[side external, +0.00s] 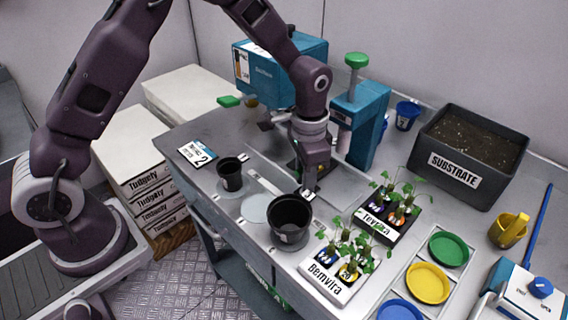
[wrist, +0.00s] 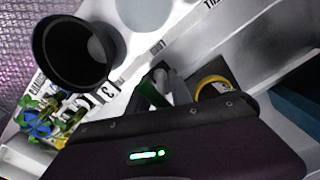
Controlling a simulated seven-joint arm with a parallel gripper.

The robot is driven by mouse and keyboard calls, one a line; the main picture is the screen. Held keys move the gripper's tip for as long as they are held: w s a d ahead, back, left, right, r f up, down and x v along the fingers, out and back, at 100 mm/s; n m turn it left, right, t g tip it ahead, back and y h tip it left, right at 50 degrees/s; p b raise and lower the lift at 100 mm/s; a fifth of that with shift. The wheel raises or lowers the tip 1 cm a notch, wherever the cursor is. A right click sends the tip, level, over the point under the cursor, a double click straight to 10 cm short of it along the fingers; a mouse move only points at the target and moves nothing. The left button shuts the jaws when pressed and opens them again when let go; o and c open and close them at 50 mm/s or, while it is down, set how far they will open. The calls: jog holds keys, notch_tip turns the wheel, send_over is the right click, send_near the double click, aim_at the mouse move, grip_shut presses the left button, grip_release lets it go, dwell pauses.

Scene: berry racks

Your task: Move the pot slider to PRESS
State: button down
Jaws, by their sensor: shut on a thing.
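The large black pot (side external: 290,222) stands upright and looks empty near the front edge of the steel bench. It also shows at the upper left of the wrist view (wrist: 75,52). The pot slider's pale track (side external: 264,183) runs behind it, past a pale round disc (side external: 256,208). My gripper (side external: 308,196) is low at the right end of this track, just behind the large pot. In the wrist view the jaws (wrist: 165,88) are shut on a small part, apparently the slider's handle, mostly hidden by the fingers. The slider's station labels are too small to read fully.
A small black pot (side external: 230,174) stands to the left. A blue machine (side external: 362,112) with a green knob stands behind my gripper, and another blue machine (side external: 308,62) is farther left. Seedling trays (side external: 340,288) lie close on the right, with a dark substrate bin (side external: 500,185) beyond.

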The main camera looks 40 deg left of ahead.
jog(key=d, duration=0.8)
jog(key=shift+d+r, duration=0.1)
jog(key=shift+d, duration=0.2)
jog(key=c, duration=1.4)
grip_release()
notch_tip(320, 180, up, 7)
